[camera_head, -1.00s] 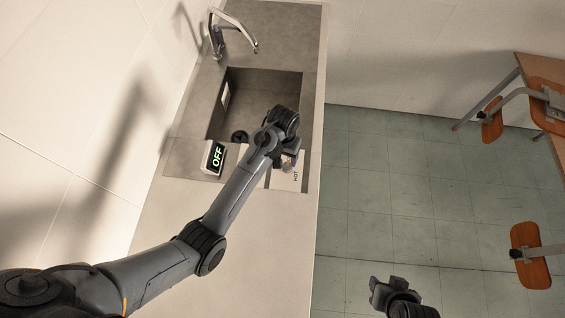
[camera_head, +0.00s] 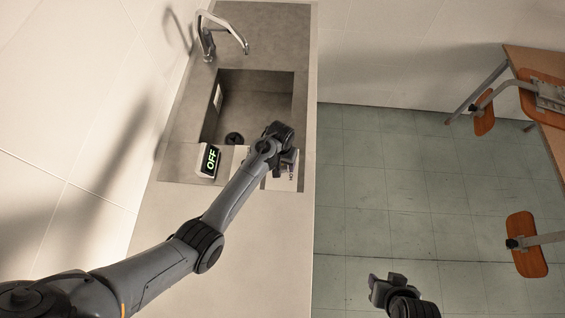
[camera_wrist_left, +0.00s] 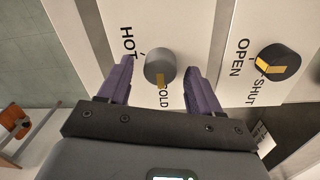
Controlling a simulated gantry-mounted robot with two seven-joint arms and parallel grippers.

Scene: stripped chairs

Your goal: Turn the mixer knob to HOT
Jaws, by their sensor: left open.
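In the left wrist view the mixer knob (camera_wrist_left: 160,67) is a round dark grey knob on a white plate marked HOT and COLD. Its yellow pointer is toward COLD. My left gripper (camera_wrist_left: 158,72) is open, with one purple-grey finger on each side of the knob and a gap at both sides. In the head view my left gripper (camera_head: 287,160) is over the white plate (camera_head: 281,183) and hides the knob. My right gripper (camera_head: 386,288) is at the bottom, away from the counter; its jaws are unclear.
A second knob (camera_wrist_left: 278,62), marked OPEN and SHUT, is beside the mixer knob with its yellow pointer toward SHUT. A display (camera_head: 210,160) reads OFF. The sink (camera_head: 255,95) and tap (camera_head: 222,30) lie beyond. Open floor (camera_head: 385,190) and a table (camera_head: 530,68) with chairs are right.

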